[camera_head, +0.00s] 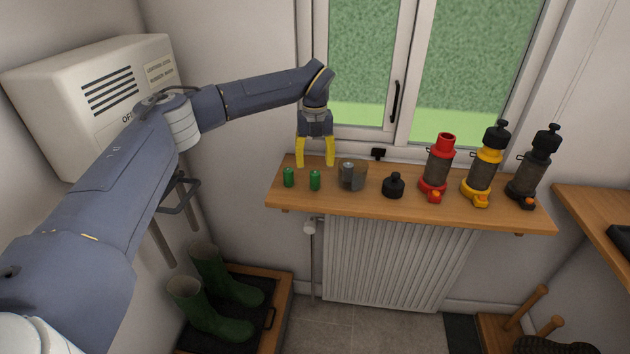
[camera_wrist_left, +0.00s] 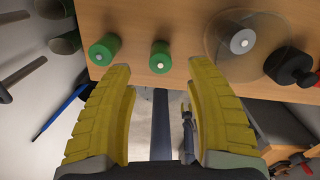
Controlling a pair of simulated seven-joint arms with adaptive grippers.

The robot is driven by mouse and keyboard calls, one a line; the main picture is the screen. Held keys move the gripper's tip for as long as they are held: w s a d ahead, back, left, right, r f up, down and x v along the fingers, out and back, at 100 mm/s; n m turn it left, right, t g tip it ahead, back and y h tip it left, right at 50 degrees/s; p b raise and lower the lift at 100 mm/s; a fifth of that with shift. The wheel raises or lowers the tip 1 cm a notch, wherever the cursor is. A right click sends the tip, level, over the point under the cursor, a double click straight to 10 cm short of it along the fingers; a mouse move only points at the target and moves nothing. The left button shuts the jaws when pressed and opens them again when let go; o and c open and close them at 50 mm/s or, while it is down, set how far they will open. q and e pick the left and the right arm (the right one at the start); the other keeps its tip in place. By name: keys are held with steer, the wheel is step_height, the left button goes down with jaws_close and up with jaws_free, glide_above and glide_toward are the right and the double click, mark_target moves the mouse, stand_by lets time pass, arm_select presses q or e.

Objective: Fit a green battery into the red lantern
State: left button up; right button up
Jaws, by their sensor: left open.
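Two green batteries stand upright near the left end of the wooden shelf: the left one (camera_head: 289,177) and the right one (camera_head: 315,180). In the left wrist view they are the left green battery (camera_wrist_left: 104,50) and the right green battery (camera_wrist_left: 160,57). The red lantern (camera_head: 438,168) stands upright further right, its top open and without a cap. A black cap (camera_head: 393,185) sits on the shelf to its left. My left gripper (camera_head: 315,164) is open and empty, yellow fingers pointing down near the right green battery. My right gripper is not in view.
A clear cup (camera_head: 354,185) holding a grey battery (camera_head: 348,170) stands right of the green batteries. A yellow lantern (camera_head: 483,168) and a black lantern (camera_head: 529,172), both capped, stand right of the red one. The window (camera_head: 400,70) is behind the shelf (camera_head: 330,207).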

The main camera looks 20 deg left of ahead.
mark_target(315, 173)
arm_select(q)
steer(key=shift+d+f, duration=0.1)
steer(key=shift+f, duration=2.4)
jaws_close()
